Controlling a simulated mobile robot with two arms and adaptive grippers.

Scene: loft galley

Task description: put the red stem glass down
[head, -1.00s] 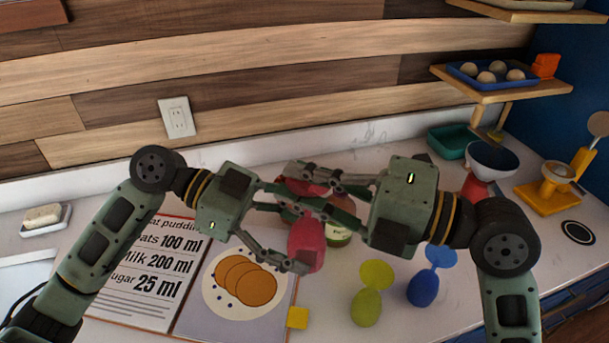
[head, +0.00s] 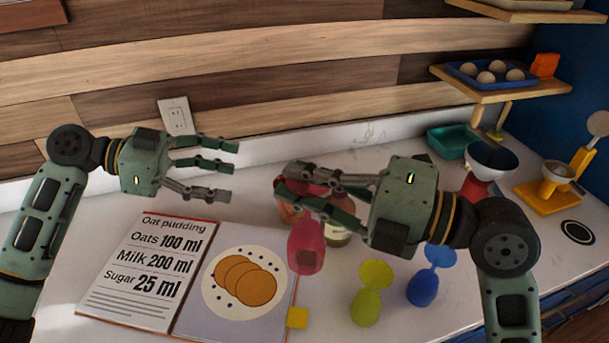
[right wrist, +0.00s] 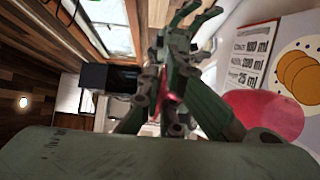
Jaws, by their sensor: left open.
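The red stem glass (head: 307,240) hangs from my right gripper (head: 310,188), bowl lower in the picture and foot higher. The fingers are shut around its stem and hide it. In the right wrist view the bowl (right wrist: 265,112) shows large at the right, beside the fingers (right wrist: 170,95). I cannot tell whether the bowl touches the counter. My left gripper (head: 205,166) is open and empty, to the left of the glass and apart from it.
A yellow-green stem glass (head: 367,300) and a blue one (head: 424,284) stand bowl-down at the right. A jar (head: 338,232) is partly hidden behind the red glass. An open recipe book (head: 150,265) lies left, with a yellow block (head: 297,318) at its edge.

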